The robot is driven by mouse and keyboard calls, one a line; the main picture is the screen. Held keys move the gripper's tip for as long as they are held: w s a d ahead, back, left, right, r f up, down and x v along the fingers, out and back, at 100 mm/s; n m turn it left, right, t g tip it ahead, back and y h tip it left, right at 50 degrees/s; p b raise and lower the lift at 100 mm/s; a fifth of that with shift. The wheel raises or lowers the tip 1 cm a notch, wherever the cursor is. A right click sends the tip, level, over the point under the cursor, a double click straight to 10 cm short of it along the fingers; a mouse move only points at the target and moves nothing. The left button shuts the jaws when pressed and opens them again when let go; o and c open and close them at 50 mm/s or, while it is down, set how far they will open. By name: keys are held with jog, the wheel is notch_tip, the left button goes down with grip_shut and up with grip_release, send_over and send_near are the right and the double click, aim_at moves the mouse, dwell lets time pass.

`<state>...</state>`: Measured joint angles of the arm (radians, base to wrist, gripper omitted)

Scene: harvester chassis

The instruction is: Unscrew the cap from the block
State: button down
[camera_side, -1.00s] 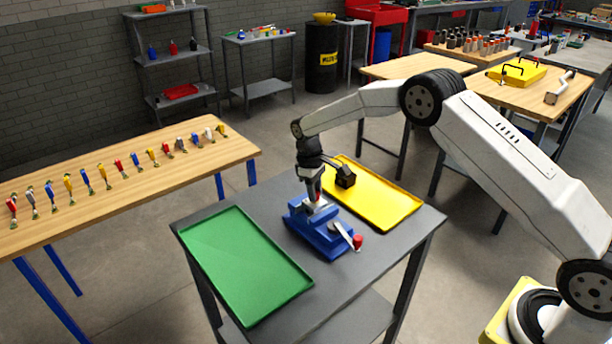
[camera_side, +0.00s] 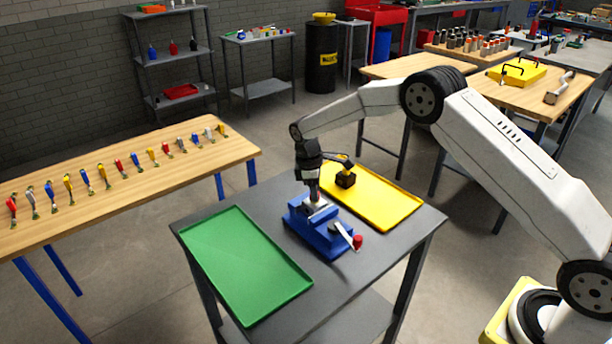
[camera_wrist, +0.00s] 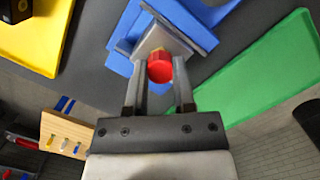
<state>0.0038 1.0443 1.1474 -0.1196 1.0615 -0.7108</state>
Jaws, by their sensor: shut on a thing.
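A metallic grey block (camera_wrist: 152,42) sits clamped in a blue vise (camera_side: 322,238); it also shows in the side view (camera_side: 315,207). The red cap (camera_wrist: 160,68) is at the block, with my gripper's fingers on both sides of it. My gripper (camera_wrist: 160,92) is shut on the cap. In the side view my gripper (camera_side: 313,192) points straight down over the block, and the cap is hidden there. Whether the cap's thread is still engaged cannot be seen.
The vise stands on a dark table between a green tray (camera_side: 246,262) and a yellow tray (camera_side: 388,200). The vise handle with a red knob (camera_side: 357,241) sticks out toward the front right.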

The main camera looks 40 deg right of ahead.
jog(key=n, duration=0.5)
jog(key=shift+a+t, duration=0.1)
jog(key=shift+t, duration=0.2)
jog(key=c, duration=0.7)
grip_release()
jog(key=shift+o, duration=0.2)
jog(key=m, duration=0.4)
jog(key=shift+m+g, duration=0.4)
jog(key=shift+m, duration=0.2)
jog(key=shift+m, duration=0.3)
